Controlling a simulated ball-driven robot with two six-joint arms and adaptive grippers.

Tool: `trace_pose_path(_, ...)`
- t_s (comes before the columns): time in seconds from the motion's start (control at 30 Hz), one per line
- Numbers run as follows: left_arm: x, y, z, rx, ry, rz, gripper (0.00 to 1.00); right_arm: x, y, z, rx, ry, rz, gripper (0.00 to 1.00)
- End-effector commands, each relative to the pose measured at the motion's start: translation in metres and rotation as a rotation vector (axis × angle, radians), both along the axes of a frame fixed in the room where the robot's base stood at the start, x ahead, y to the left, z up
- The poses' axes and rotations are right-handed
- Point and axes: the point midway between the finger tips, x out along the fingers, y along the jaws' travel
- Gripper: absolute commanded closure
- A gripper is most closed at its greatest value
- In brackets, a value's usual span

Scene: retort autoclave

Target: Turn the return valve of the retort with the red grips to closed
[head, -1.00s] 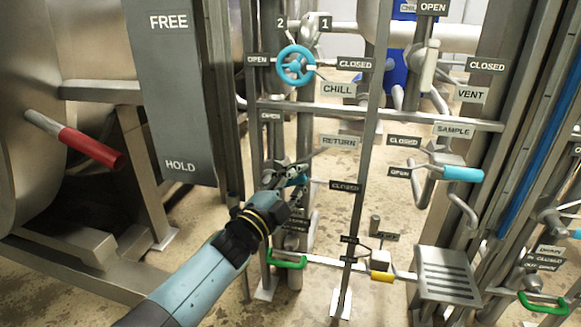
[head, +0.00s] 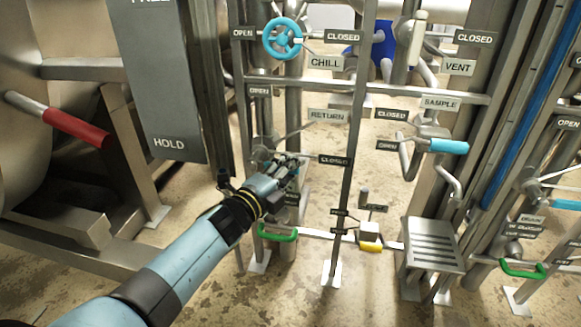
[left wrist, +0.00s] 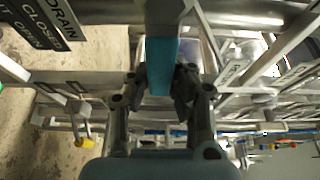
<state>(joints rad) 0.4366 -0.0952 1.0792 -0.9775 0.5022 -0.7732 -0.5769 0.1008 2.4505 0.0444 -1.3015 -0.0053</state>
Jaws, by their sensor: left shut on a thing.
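My left gripper (head: 282,168) is at the return valve, below and left of the RETURN sign (head: 328,115). In the left wrist view a light blue valve handle (left wrist: 160,66) runs between its fingers, which are shut on it. In the head view the fingers mostly hide this handle. The valve's OPEN sign (head: 260,91) is above the gripper, and a CLOSED sign (head: 335,160) is to its right. A lever with a red grip (head: 75,128) is on the retort at the left. My right gripper is not in view.
A blue chill handwheel (head: 283,39) is above. The sample valve's blue handle (head: 448,146) is to the right. A green handle (head: 277,237) and a yellow handle (head: 370,246) are below. Upright posts and pipes stand close around my gripper.

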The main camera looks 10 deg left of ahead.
Motion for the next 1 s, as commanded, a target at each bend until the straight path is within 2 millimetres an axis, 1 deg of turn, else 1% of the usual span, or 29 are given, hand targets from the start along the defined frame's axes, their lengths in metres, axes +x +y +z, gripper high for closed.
trace_pose_path(0.03, -0.002, 0.000, -0.005, 0.006, 0.007, 0.000, 1.00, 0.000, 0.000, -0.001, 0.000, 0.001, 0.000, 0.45)
trace_pose_path(0.27, -0.002, 0.000, -0.005, 0.007, 0.008, 0.000, 1.00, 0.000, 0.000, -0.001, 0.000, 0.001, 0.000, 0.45)
trace_pose_path(0.3, -0.002, 0.000, -0.005, 0.007, 0.008, 0.000, 0.80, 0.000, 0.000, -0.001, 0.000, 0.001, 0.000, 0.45)
trace_pose_path(0.5, -0.002, 0.000, -0.004, 0.005, 0.006, 0.000, 0.56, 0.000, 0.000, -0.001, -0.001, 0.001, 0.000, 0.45)
trace_pose_path(0.7, -0.001, 0.000, -0.002, 0.003, 0.003, 0.000, 0.56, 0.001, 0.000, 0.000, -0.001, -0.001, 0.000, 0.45)
trace_pose_path(0.8, -0.004, 0.002, -0.002, 0.003, 0.003, 0.000, 0.56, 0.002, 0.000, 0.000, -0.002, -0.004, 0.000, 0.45)
trace_pose_path(0.87, -0.009, 0.004, -0.003, 0.003, 0.003, 0.001, 0.56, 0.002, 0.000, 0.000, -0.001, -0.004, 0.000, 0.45)
trace_pose_path(1.0, -0.033, 0.015, -0.003, 0.004, 0.004, 0.001, 0.56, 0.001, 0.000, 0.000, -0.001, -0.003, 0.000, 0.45)
